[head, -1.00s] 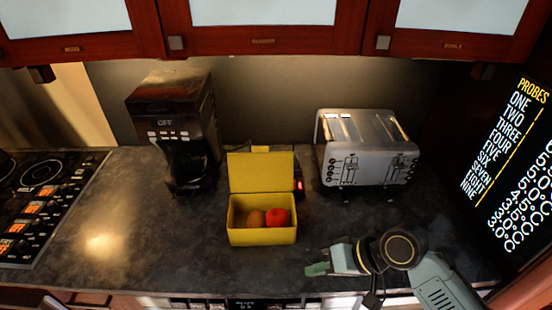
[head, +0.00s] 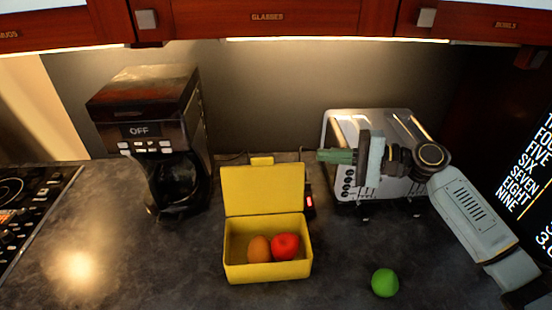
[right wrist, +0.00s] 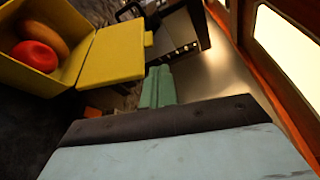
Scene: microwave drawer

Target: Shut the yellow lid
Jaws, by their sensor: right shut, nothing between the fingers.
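The yellow box (head: 268,272) stands on the dark counter with its yellow lid (head: 263,189) raised at the back, close to upright. A red apple (head: 286,246) and a brown-orange round item (head: 259,249) lie inside. In the right wrist view the lid (right wrist: 115,53) and the open box (right wrist: 30,75) show at the upper left. My right gripper (head: 335,156) is shut and empty, in front of the toaster. In the picture it is right of the lid's top edge and apart from it. Its green fingers (right wrist: 158,85) point toward the lid's side. My left gripper is not in view.
A coffee maker (head: 155,135) stands left of the box and a silver toaster (head: 370,190) to the right. A green round fruit (head: 385,282) lies on the counter at the front right. Wooden cabinets (head: 260,18) hang above.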

